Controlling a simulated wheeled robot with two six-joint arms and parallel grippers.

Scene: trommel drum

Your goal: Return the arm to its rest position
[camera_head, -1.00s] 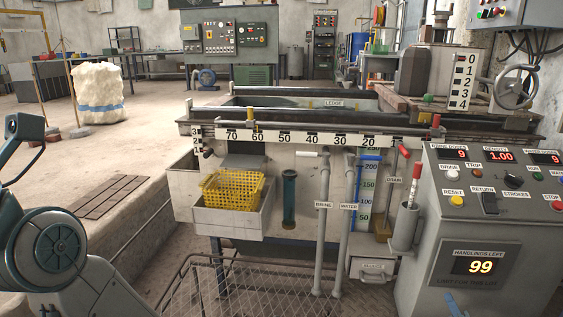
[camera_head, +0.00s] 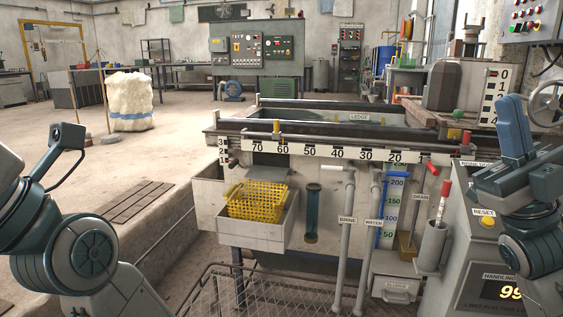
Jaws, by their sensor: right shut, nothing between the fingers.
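My right arm stands at the right edge of the head view. Its gripper (camera_head: 513,125) points upward, with its fingers together and nothing between them. It is in front of the grey control console (camera_head: 468,262) and hides much of it. The yellow RESET button (camera_head: 487,221) and part of the lit handlings display (camera_head: 510,291) still show. My left arm's links fill the lower left, clear of the machine. The left gripper itself does not show.
The trough machine (camera_head: 290,130) with its number scale stands ahead. A yellow basket (camera_head: 257,201) sits in a grey tray on its front. Brine and water pipes and a red-handled tool in a grey holder (camera_head: 433,245) are near the console. Open floor lies left, around a white bale (camera_head: 130,101).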

